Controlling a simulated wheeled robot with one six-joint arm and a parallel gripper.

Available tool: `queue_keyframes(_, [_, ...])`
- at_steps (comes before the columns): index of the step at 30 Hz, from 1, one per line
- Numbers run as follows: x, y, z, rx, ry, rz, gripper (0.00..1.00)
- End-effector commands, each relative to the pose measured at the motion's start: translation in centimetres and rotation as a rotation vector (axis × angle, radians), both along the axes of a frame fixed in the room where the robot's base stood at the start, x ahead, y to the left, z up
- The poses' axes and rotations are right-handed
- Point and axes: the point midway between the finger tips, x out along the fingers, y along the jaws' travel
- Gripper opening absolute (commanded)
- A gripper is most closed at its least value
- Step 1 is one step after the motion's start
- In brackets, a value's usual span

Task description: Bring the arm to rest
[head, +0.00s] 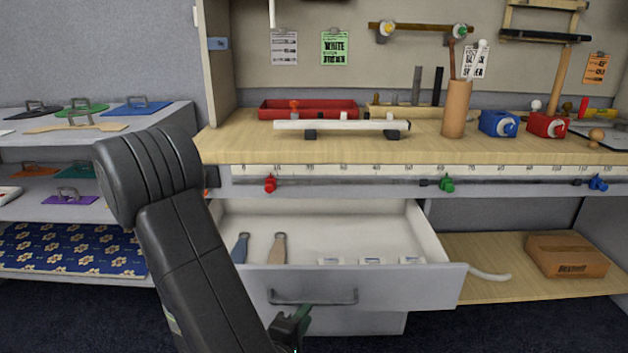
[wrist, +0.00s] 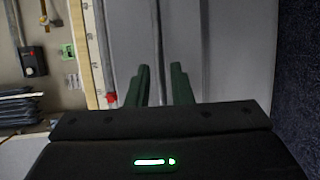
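My arm, dark grey, reaches down across the left of the head view. Its gripper (head: 292,325) shows only in part at the bottom, low in front of the drawer handle (head: 313,298). In the wrist view my gripper (wrist: 160,76) has its two dark green fingers apart, with nothing seen held between them. A grey bar-like edge lies beyond the fingertips; I cannot tell how far off it is. The drawer (head: 385,282) stands open under the bench and holds a blue-handled tool (head: 240,249), a tan-handled tool (head: 278,250) and several small white pieces.
The wooden bench (head: 300,148) carries a red tray (head: 310,108), a cylindrical holder (head: 456,108) and blue and red boxes. A rail with red, green and blue clamps runs along its front. A shelf unit (head: 100,128) stands left; a cardboard box (head: 566,255) sits lower right.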

Motion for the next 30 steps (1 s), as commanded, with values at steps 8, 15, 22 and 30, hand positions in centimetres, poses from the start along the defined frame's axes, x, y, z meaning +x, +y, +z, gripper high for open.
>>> queue_keyframes(8, [2.5,-1.2,-0.6,0.002,-0.002,-0.004,0.20])
queue_keyframes(15, [4.6,-2.0,-1.0,0.002,-0.002,-0.003,0.20])
queue_keyframes(22, [5.6,-2.5,-1.1,-0.001,-0.001,-0.001,0.20])
queue_keyframes(30, [5.9,-2.4,-1.1,0.000,-0.001,0.001,0.20])
